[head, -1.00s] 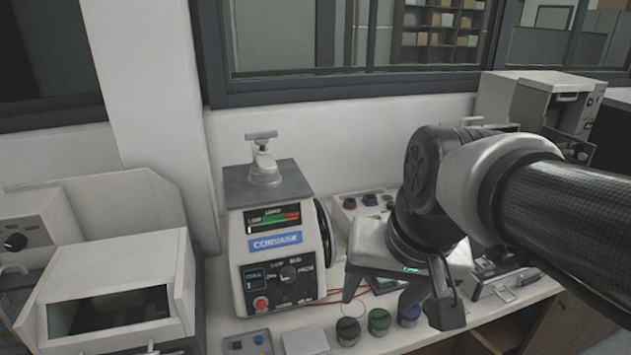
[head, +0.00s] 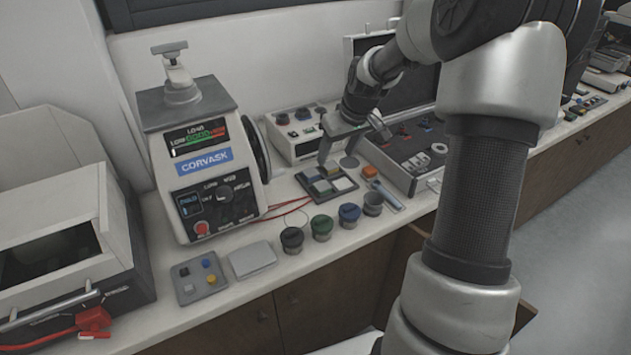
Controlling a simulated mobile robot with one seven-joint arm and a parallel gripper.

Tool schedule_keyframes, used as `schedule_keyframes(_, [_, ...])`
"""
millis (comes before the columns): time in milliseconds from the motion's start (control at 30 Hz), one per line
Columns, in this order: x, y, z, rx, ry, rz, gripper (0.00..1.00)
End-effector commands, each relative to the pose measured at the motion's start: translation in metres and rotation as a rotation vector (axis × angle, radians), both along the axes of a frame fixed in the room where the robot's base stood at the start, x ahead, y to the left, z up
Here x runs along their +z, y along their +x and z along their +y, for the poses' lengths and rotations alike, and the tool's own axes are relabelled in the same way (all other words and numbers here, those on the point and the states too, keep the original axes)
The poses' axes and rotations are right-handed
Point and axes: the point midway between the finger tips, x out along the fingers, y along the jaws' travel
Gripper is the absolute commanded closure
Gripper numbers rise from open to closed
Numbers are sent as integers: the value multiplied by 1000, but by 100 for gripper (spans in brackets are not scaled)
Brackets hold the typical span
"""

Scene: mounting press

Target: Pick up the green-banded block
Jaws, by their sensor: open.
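My gripper (head: 353,150) is open and empty in the head view, its fingers spread above the back right part of a small dark tray (head: 350,190). The tray holds several small light blocks (head: 327,185), some greyish, some yellowish. A green band cannot be made out on any of them at this size. A jar with a green top (head: 321,225) stands on the bench in front of the tray, between a black-topped jar (head: 292,238) and a blue-topped jar (head: 349,213). The gripper touches none of these jars.
The mounting press (head: 195,160) stands to the left, with red wires (head: 288,206) running from it. An orange piece (head: 370,171) sits beside the tray.

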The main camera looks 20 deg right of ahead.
Motion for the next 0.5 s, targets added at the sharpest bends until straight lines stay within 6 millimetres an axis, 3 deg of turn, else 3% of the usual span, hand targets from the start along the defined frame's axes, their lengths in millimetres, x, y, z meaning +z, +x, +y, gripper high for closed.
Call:
schedule_keyframes(300, [-64,24,7,1,3,6,44])
schedule_keyframes(500, [-95,38,8,-1,3,5,44])
